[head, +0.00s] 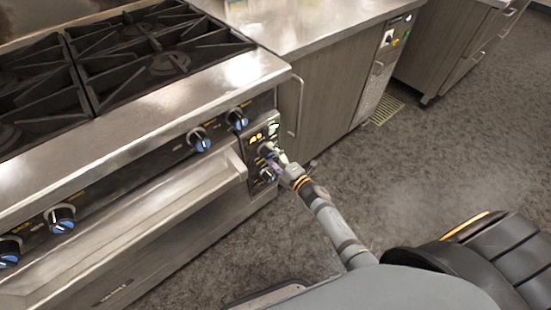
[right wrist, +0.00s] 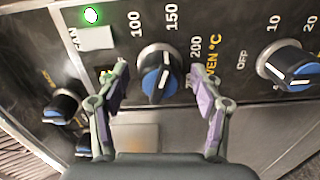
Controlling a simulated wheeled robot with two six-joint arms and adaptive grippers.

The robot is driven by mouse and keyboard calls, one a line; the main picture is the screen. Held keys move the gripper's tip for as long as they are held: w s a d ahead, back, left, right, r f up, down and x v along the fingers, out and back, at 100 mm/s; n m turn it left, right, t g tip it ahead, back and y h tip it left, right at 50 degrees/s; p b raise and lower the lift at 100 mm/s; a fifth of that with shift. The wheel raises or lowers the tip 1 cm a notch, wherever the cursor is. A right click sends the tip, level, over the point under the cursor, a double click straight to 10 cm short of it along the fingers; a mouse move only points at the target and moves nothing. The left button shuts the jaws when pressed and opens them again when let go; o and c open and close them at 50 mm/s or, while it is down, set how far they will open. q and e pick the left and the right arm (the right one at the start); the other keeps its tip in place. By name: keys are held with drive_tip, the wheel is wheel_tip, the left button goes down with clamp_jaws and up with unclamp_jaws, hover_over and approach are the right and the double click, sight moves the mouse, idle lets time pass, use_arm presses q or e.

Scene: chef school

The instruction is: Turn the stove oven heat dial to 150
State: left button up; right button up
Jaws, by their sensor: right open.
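The oven heat dial (right wrist: 158,74) is a blue and black knob on a silver ring, with 100, 150, 200 and "°C" printed around it in the right wrist view. A pale mark shows on the knob, but I cannot tell its exact reading. My right gripper (right wrist: 160,82) is open, with one purple-padded finger on each side of the dial and a visible gap on both sides. In the head view, my right gripper (head: 281,167) is at the control panel (head: 249,148) at the right end of the stove front, partly hiding its knobs. My left gripper is not in view.
Another blue and black knob (right wrist: 290,66), marked OFF, 10 and 20, is to the right of the heat dial. A smaller knob (right wrist: 63,105) is to the left. A green light (right wrist: 92,15) glows above. The oven door handle (head: 150,225) juts out nearby.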

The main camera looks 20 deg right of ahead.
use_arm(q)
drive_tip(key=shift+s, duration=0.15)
use_arm(e)
drive_tip(key=v, duration=1.2)
drive_tip(key=s+d+f+m+g+h, duration=0.35)
drive_tip(key=f+m, duration=0.25)
drive_tip(key=f, duration=0.5)
drive_tip(key=s+d+f+m+g+h, duration=0.35)
drive_tip(key=f+m, duration=0.25)
drive_tip(key=f, duration=0.4)
drive_tip(key=s+f+m+g, duration=0.4)
drive_tip(key=s+f, duration=0.4)
drive_tip(key=s+a+f+m+g, duration=0.1)
drive_tip(key=s+f+m+g, duration=0.4)
drive_tip(key=s, duration=0.7)
use_arm(q)
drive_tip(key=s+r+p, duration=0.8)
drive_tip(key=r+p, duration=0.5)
drive_tip(key=p, duration=0.4)
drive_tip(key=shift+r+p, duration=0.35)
drive_tip(key=shift+p, duration=0.05)
use_arm(e)
drive_tip(key=s+r, duration=0.8)
drive_tip(key=r, duration=0.4)
drive_tip(key=shift+s, duration=0.15)
